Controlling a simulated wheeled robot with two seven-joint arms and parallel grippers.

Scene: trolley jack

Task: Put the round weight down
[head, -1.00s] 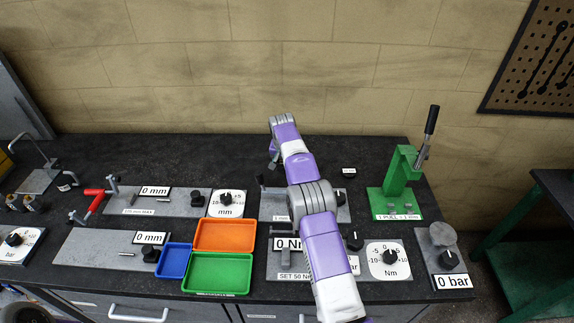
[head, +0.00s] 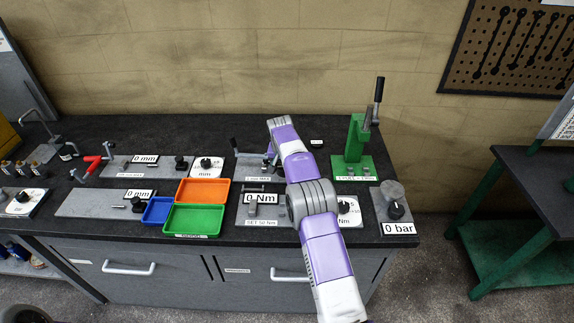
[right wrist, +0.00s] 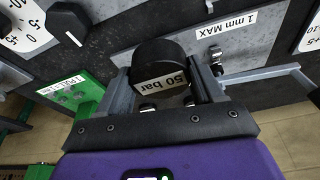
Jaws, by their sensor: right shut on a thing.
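The round weight (right wrist: 158,62) is a short black cylinder with a white "50 bar" label, seen in the right wrist view. My right gripper (right wrist: 163,84) is shut on it, with one finger on each side. In the head view my right arm reaches over the bench, and its links hide the weight and the fingers. The bench top (head: 90,228) is dark. A small black labelled piece (head: 316,142) lies at the back of it, beside my arm. My left gripper is not in view.
A green press (head: 352,160) with an upright lever stands right of my arm. A "0 bar" plate (head: 405,213) lies near the right front corner. Orange (head: 203,204), green (head: 193,233) and blue (head: 158,223) trays sit at the front. Bare bench shows along the back.

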